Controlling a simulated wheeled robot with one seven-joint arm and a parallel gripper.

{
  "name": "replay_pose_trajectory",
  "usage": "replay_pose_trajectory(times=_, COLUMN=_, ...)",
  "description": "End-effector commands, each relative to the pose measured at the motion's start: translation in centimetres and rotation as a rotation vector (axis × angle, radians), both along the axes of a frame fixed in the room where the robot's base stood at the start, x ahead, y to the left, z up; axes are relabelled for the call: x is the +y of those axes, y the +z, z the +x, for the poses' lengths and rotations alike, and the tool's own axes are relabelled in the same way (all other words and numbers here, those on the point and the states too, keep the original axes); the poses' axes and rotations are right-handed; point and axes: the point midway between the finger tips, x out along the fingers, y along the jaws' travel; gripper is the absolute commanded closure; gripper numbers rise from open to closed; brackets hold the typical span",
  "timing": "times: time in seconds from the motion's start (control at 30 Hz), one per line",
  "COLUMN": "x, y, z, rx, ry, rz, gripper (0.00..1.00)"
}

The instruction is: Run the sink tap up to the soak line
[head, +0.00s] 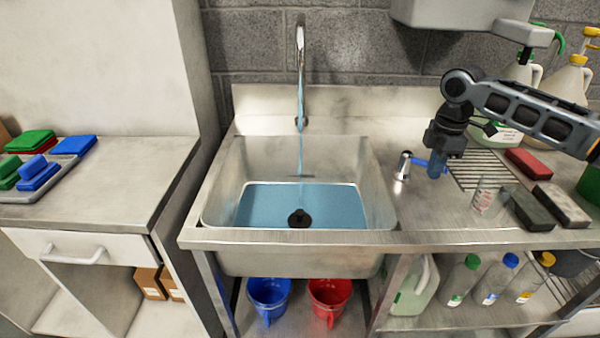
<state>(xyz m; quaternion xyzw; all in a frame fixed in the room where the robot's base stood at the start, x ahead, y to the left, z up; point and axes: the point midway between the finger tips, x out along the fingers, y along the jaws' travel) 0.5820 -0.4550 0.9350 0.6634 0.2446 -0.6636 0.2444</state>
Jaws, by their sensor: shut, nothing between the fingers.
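The steel sink (380,195) holds blue water (262,205) over its floor, with its walls bare above the surface. The tall tap (300,60) stands behind it and a thin blue stream (300,150) falls from it into the water. A black plug (299,218) shows near the front of the basin. I cannot clearly make out a soak line on the walls. The tap control (404,166), a chrome post with a blue lever (422,162), stands on the counter right of the sink. My gripper (437,174) is shut, pointing down beside the lever's end; contact is unclear.
Right of my gripper are a drain grate (482,168), a small bottle (486,196), a red pad (528,162), dark and grey blocks, and large jugs (572,80). A dispenser (470,12) hangs above. Coloured pads (38,172) lie on the left counter.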

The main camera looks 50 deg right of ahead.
Motion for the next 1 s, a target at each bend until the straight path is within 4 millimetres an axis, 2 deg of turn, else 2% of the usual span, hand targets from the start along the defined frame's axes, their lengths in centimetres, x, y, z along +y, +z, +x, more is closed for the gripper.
replay_pose_trajectory(times=0.33, x=-0.2, y=0.0, z=-0.1, rx=0.0, ry=0.0, rz=0.0, gripper=1.0)
replay_pose_trajectory(times=0.63, x=-2.1, y=-0.1, z=-0.3, rx=0.001, ry=-0.002, rz=-0.001, gripper=1.0)
replay_pose_trajectory(times=0.73, x=-2.0, y=0.2, z=-0.2, rx=0.0, ry=0.0, rz=0.0, gripper=1.0)
replay_pose_trajectory(times=0.87, x=-1.5, y=1.6, z=-0.2, rx=0.0, ry=0.001, rz=0.0, gripper=1.0)
replay_pose_trajectory(times=1.0, x=-0.6, y=3.9, z=0.0, rx=-0.002, ry=0.0, rz=0.001, gripper=1.0)
